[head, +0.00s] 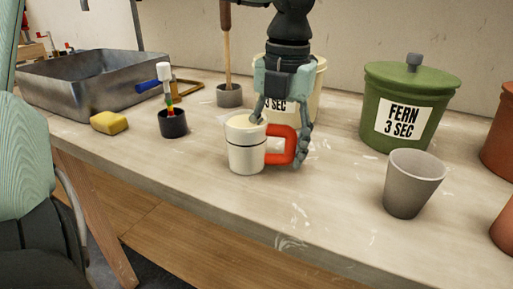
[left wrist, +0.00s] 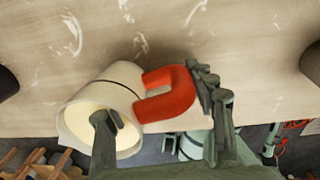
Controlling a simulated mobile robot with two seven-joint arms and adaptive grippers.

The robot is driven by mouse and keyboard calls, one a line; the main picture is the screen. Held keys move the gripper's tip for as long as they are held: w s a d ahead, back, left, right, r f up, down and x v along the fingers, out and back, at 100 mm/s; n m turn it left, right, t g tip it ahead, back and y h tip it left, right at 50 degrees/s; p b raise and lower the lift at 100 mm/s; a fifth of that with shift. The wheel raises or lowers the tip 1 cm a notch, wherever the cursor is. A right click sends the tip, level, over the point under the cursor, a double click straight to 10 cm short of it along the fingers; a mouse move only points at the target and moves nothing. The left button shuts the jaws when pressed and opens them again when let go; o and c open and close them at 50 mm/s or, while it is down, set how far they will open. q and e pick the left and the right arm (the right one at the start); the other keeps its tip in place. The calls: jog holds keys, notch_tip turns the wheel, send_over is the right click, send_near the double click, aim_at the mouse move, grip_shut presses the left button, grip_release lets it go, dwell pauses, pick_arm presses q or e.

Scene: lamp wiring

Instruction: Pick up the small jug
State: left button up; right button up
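The small jug (head: 246,150) is cream with a dark band and a red handle (head: 280,146) on its right. It stands upright near the front of the bench. My left gripper (head: 281,135) reaches down over it with its fingers spread. One finger is at the jug's mouth, and the other is just outside the handle. The left wrist view shows the jug (left wrist: 88,112) and handle (left wrist: 170,92) between the spread fingers of the left gripper (left wrist: 165,115). Whether the fingers touch the jug is unclear. My right gripper is not in view.
A grey cup (head: 412,185) and green lidded canister (head: 408,95) stand to the right on the bench (head: 330,215). Behind the gripper is a cream canister (head: 318,85). A yellow sponge (head: 110,122), black pot (head: 173,124) and metal basin (head: 95,82) are left.

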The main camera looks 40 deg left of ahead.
pick_arm(q)
grip_shut()
